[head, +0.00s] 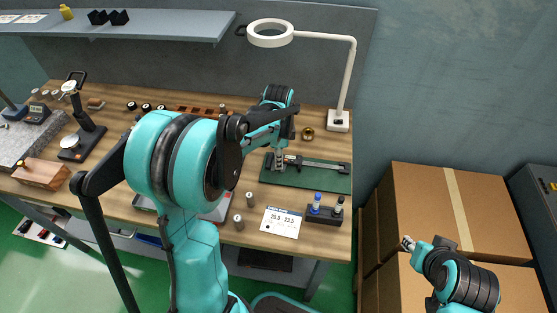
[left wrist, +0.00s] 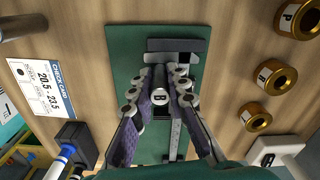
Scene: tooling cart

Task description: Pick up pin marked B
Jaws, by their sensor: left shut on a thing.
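In the head view my left gripper (head: 280,164) is over the green mat (head: 312,181), beside the caliper (head: 322,164). My right gripper (head: 407,243) is at the lower right, in front of the cardboard boxes, too small to read.
Two grey pins (head: 249,199) (head: 238,222) stand near the check card (head: 281,222). Brass rings (left wrist: 270,74) lie beside the mat. A ring lamp (head: 340,90) stands at the back right.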

